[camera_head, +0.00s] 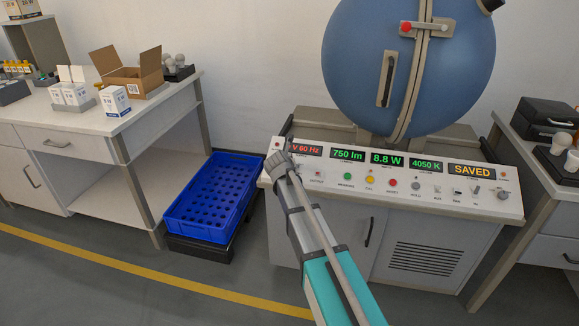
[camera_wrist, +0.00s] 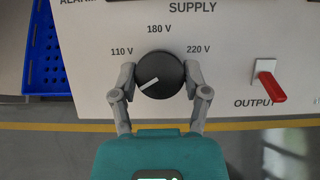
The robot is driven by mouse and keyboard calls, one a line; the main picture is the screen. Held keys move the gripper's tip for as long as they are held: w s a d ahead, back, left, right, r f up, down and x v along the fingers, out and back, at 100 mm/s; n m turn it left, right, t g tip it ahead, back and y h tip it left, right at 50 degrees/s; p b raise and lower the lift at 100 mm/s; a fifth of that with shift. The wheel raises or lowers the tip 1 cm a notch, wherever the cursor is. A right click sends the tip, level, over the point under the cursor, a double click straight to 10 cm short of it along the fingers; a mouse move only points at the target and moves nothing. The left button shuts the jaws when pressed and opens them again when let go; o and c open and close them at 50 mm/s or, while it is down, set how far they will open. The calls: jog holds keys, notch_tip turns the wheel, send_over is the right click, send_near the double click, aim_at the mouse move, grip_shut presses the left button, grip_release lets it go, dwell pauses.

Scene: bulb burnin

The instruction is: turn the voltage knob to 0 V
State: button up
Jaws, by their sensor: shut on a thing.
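The black voltage knob (camera_wrist: 160,74) sits under the word SUPPLY on the white panel in the wrist view. Labels 110 V, 180 V and 220 V show around it. Its white line points down and to the left, below the 110 V label. No 0 V label is visible; my gripper covers the area beside and below the knob. My gripper (camera_wrist: 161,80) is shut on the knob, one finger on its left side and one on its right. In the head view my gripper (camera_head: 280,163) is at the panel's left end and hides the knob.
A red OUTPUT switch (camera_wrist: 267,84) is right of the knob. Displays read 750 lm, 8.8 W, 4050 K and SAVED (camera_head: 472,170); a red one (camera_head: 305,149) is partly hidden.

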jog(key=o, duration=1.2)
jog(key=shift+c, duration=0.2)
jog(key=shift+m, duration=0.5)
